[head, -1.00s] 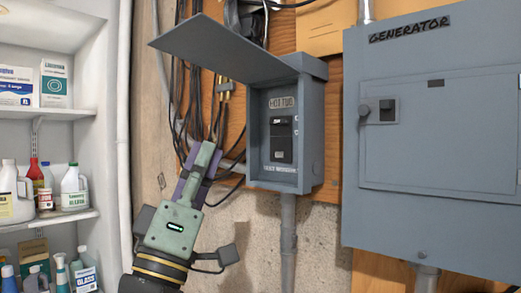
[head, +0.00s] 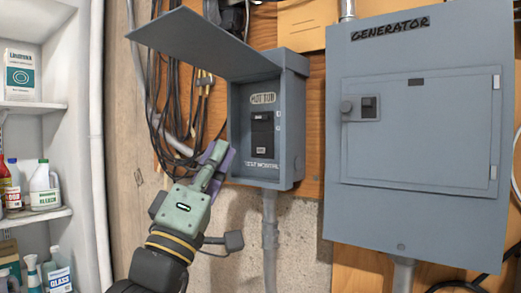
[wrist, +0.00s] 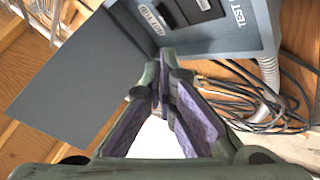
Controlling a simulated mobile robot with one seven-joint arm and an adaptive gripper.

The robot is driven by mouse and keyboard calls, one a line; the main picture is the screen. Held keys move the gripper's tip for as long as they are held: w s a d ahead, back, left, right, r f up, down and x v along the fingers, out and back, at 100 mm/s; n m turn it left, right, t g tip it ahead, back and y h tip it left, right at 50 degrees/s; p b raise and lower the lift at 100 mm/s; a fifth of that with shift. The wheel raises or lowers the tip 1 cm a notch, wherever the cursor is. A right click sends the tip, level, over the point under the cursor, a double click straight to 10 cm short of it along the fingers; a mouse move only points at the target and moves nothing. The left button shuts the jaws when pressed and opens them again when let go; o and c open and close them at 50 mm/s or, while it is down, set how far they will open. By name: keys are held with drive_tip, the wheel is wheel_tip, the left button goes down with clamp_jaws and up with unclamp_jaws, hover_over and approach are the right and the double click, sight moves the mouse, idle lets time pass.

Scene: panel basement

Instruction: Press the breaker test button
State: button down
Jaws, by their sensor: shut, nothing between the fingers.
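The grey hot tub breaker box (head: 295,130) hangs on the wall in the head view, its lid (head: 200,45) raised. Inside is a black breaker (head: 262,132) with a small light test button (head: 261,150) low on its face. My gripper (head: 218,150) is at the box's lower left edge, its fingers together and empty, pointing up. I cannot tell whether it touches the box. In the wrist view, the fingertips (wrist: 163,65) are in front of the box's open side. The lid (wrist: 75,90) fills the left, and part of the breaker (wrist: 193,10) shows at the top.
A large grey generator panel (head: 415,215) is to the right of the box. Black cables (head: 165,100) hang to the left, behind my gripper. A white shelf with bottles (head: 45,190) stands at the far left. A conduit (head: 269,240) runs down below the box.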

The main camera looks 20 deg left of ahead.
drive_tip(key=shift+w+d+p, duration=0.15)
drive_tip(key=shift+w+d, duration=0.2)
drive_tip(key=shift+w, duration=0.55)
drive_tip(key=shift+w+d+p, duration=0.1)
drive_tip(key=shift+w+d, duration=0.25)
drive_tip(key=shift+w, duration=0.6)
drive_tip(key=shift+w+d+p, duration=0.15)
drive_tip(key=shift+w+d, duration=0.2)
drive_tip(key=shift+w, duration=0.55)
drive_tip(key=shift+w, duration=0.15)
drive_tip(key=shift+w+d, duration=0.1)
drive_tip(key=shift+w, duration=0.15)
drive_tip(key=shift+w+d, duration=0.15)
drive_tip(key=shift+w, duration=0.2)
drive_tip(key=shift+s, duration=0.1)
drive_tip(key=shift+s+a, duration=0.25)
drive_tip(key=shift+s, duration=0.4)
drive_tip(key=shift+s+a, duration=0.3)
drive_tip(key=shift+s, duration=0.5)
drive_tip(key=shift+s+a, duration=0.25)
drive_tip(key=shift+s, duration=0.5)
drive_tip(key=shift+s+a, duration=0.3)
drive_tip(key=shift+s, duration=0.5)
